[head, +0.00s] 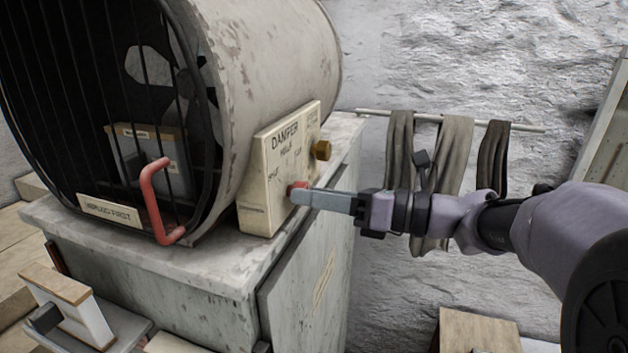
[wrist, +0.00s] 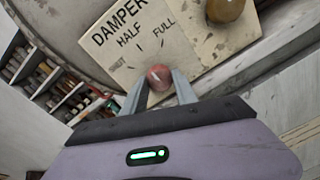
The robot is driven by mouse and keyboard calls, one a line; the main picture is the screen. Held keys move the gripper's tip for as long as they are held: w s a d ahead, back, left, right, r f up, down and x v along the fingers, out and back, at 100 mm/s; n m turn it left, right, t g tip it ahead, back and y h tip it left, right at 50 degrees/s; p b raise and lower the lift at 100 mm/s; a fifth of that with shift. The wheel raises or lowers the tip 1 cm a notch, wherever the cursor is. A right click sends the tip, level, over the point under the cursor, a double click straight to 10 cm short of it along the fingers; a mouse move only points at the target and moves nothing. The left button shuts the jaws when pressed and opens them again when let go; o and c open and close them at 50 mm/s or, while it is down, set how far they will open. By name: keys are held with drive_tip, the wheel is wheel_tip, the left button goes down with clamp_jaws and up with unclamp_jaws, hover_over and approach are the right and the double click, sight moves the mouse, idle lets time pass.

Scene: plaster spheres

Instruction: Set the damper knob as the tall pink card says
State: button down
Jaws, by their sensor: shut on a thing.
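The red damper knob (head: 297,186) sits low on a cream panel (head: 262,195) lettered DAMPER, with HALF and FULL readable and a third, partly legible word at left. In the wrist view the round red knob (wrist: 159,75) lies between the two grey fingers of my gripper (wrist: 161,84), which is shut on it. In the head view my gripper (head: 300,197) reaches in from the right, its fingers at the knob. I cannot tell which mark the knob points at. No tall pink card shows in either view.
A brass knob (head: 321,150) sits on the panel's right part, close above my fingers. A big drum (head: 265,70) with a barred front and red handle (head: 150,200) stands left on a stone-topped cabinet (head: 215,262). Grey cloths (head: 455,160) hang on a wall rail behind my arm.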

drive_tip(key=shift+m+p, duration=0.35)
drive_tip(key=shift+m, duration=0.05)
drive_tip(key=c, duration=1)
unclamp_jaws()
drive_tip(key=shift+o, duration=0.2)
drive_tip(key=b+v, duration=0.4)
drive_tip(key=v, duration=1.3)
drive_tip(key=shift+d+b, duration=0.25)
drive_tip(key=shift+b, duration=0.15)
drive_tip(key=shift+s, duration=0.1)
